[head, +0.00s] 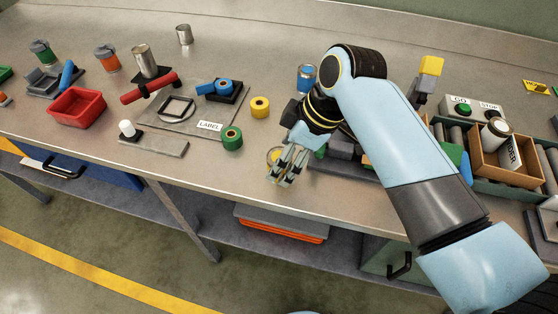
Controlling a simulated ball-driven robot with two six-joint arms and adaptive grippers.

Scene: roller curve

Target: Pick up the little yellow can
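A small can with a yellow side and a pale top (273,154) stands near the front edge of the bench, partly hidden behind my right gripper. My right gripper (281,178) reaches down from the right, its fingers overlapping the can in the picture. I cannot tell whether the fingers touch the can or how far apart they are. My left gripper is not in view.
A green tape roll (232,138) and a yellow tape roll (260,107) stand left of the can. A blue can (307,77) stands behind my wrist. A red bin (77,107) is at the left. A wooden box (488,165) is at the right.

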